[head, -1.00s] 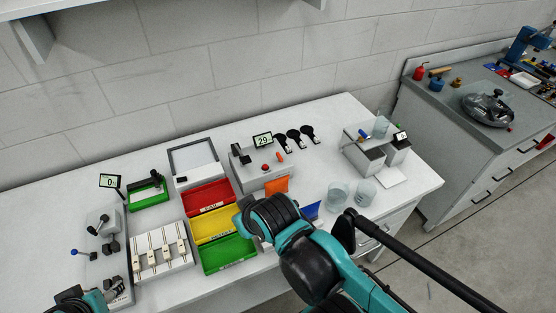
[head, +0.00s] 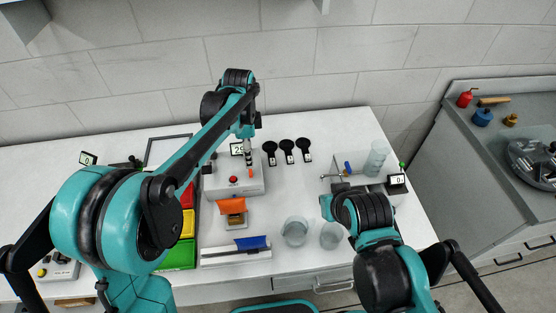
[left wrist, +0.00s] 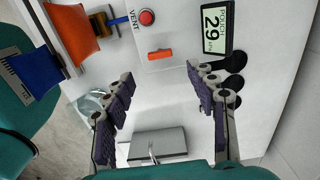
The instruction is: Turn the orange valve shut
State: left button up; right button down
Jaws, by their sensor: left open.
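The orange valve (left wrist: 160,54) is a small bar-shaped handle on the face of a light grey box (left wrist: 178,30), between a red button and a display. In the head view the valve (head: 250,172) shows as a small orange spot just below my left gripper (head: 248,148). In the left wrist view my left gripper (left wrist: 160,76) is open and empty. Its two fingers are spread on either side of the valve's line, with the valve just beyond the fingertips and no contact visible. My right arm is at the right of the table; its fingers cannot be made out.
The red button (left wrist: 146,17) is marked VENT; the display (left wrist: 216,30) reads 29. Black round-headed items (head: 287,146) stand right of the box. An orange flap (head: 232,206), a blue piece (head: 252,243) and glass beakers (head: 295,231) lie in front. Coloured bins (head: 180,255) are at left.

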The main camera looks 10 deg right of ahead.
aim_at(250, 170)
pick_arm(q)
jog(key=shift+d+f, duration=0.2)
jog(key=shift+f, duration=0.2)
notch_tip(250, 170, down, 6)
jog(key=shift+a+f+b, duration=0.15)
jog(key=shift+b, duration=0.95)
jog(key=shift+f, duration=0.4)
jog(key=shift+c, duration=0.3)
jog(key=shift+a, duration=0.1)
jog(key=c, duration=1.1)
